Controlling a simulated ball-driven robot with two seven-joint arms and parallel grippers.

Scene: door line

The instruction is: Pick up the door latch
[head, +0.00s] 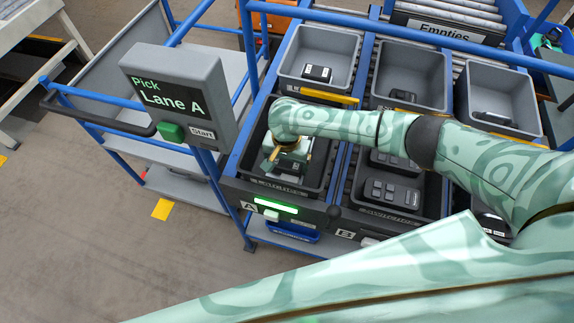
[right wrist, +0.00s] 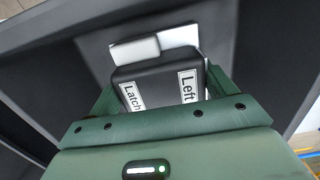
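The door latch (right wrist: 150,78) is a black block with a grey-white piece at its far end. Its labels read "Latch" and "Left" in the right wrist view. My right gripper (head: 287,162) reaches down into the lane A bin (head: 250,160) in the head view, and the arm and hand hide the latch there. In the right wrist view the two green fingers of the right gripper (right wrist: 163,85) stand on either side of the latch, close to its sides. Whether they press on it I cannot tell. My left gripper is not in view.
The lane B bin (head: 430,200) beside it holds a dark switch panel (head: 393,193). More grey bins (head: 345,45) with black parts stand behind. A sign (head: 180,95) reads "Pick Lane A". A green light (head: 276,205) glows at lane A. Blue rails border the lanes.

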